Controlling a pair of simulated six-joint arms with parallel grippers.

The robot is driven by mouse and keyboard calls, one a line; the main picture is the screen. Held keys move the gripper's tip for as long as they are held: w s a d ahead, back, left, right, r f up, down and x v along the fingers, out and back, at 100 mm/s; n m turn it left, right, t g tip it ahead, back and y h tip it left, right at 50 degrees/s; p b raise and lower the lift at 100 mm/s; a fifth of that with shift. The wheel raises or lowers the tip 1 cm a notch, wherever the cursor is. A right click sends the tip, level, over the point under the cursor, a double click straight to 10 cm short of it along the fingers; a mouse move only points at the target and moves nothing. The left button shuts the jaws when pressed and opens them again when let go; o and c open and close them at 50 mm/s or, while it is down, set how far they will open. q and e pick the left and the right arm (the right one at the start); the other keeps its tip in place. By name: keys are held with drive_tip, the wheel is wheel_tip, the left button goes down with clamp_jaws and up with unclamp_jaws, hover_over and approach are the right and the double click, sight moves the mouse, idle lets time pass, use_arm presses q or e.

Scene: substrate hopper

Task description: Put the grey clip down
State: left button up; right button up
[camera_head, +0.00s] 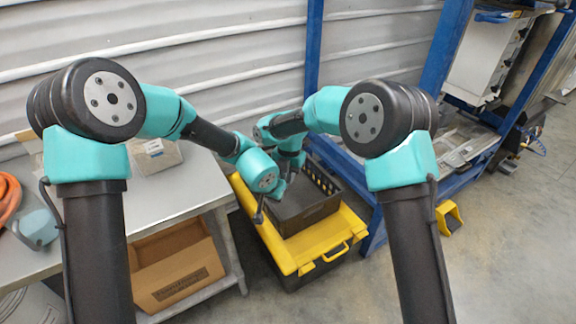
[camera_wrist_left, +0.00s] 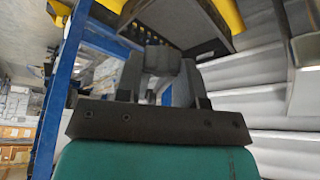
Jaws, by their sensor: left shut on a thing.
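My left gripper (camera_wrist_left: 158,92) is shut on the grey clip (camera_wrist_left: 160,60), which sits between its fingers in the left wrist view. In the head view the left gripper (camera_head: 260,212) hangs at the left side of the dark crate (camera_head: 312,217), and the clip is too small to make out there. My right gripper (camera_head: 279,189) is beside it, over the back left part of the crate. Its fingers are small and partly hidden, so I cannot tell whether they are open.
The crate stands on a yellow and black toolbox (camera_head: 318,262). A grey table (camera_head: 185,192) is at the left, with a cardboard box (camera_head: 178,275) on its lower shelf and another box (camera_head: 157,153) on top. A blue rack (camera_head: 440,70) stands at the right. Floor is clear front right.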

drive_tip(key=shift+s+f, duration=0.15)
drive_tip(key=shift+f, duration=0.65)
drive_tip(key=shift+c, duration=0.3)
clamp_jaws()
use_arm(q)
drive_tip(key=o, duration=1)
drive_tip(key=shift+r, duration=0.1)
drive_tip(key=v, duration=1.2)
